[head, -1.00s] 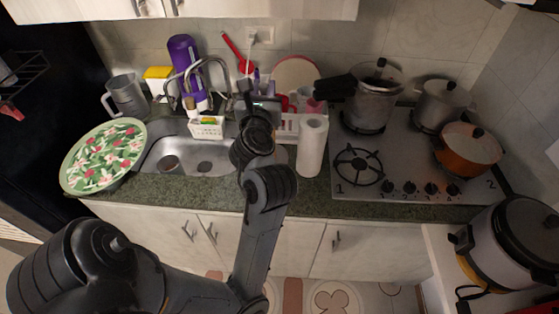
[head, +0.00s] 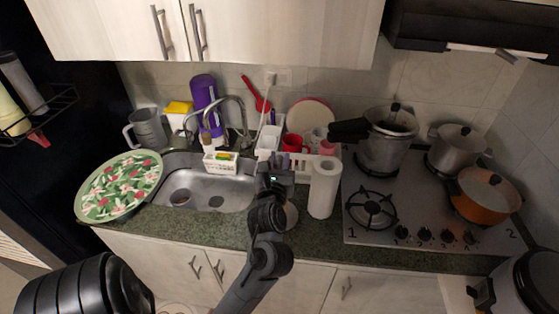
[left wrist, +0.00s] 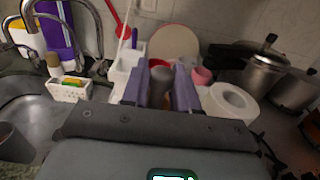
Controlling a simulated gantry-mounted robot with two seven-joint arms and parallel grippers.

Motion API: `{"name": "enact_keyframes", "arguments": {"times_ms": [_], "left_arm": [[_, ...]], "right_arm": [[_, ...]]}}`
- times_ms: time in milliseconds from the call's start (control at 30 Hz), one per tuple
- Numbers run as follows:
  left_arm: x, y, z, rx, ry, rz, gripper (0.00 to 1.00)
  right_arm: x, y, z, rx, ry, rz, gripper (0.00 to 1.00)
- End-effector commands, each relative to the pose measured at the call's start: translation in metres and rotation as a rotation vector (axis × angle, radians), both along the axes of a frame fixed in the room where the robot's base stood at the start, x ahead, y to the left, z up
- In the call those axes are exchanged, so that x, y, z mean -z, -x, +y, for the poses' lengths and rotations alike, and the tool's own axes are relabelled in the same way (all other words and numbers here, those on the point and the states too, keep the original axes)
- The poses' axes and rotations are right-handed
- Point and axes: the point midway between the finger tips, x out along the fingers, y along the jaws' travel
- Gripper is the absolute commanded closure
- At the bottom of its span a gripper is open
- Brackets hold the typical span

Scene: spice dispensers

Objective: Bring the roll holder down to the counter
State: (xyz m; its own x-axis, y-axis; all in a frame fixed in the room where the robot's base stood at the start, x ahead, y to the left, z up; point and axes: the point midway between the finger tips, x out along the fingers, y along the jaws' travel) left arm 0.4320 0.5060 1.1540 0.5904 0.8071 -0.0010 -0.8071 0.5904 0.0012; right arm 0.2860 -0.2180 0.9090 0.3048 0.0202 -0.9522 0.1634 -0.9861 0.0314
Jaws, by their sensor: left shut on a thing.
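The green-grey counter (head: 330,232) lies below. My right gripper is not in view.
The white paper roll (head: 322,188) stands close on the right, with the stove (head: 405,225) beyond. The sink (head: 218,192) is on the left. A white dish rack (head: 305,163) with red cups is behind. A floral plate (head: 118,184) lies far left.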

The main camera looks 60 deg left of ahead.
Motion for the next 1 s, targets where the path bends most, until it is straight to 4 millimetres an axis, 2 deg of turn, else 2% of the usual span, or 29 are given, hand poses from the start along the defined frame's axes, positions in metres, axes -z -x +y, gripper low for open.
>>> {"name": "enact_keyframes", "arguments": {"times_ms": [467,500,633,1000], "left_arm": [[0.0047,-0.0001,-0.0002,0.001,-0.001,-0.003,1.00],[0.0040,-0.0002,-0.0001,0.001,0.000,-0.001,0.65],[0.0039,-0.0002,-0.0001,0.001,0.001,-0.001,0.46],[0.0001,-0.0002,-0.0001,0.001,0.000,0.000,0.46]], "right_arm": [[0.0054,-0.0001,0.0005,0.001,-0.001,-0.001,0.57],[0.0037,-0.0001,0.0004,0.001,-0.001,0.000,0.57],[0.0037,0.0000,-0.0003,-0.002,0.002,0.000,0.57],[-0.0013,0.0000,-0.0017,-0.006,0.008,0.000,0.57]]}}
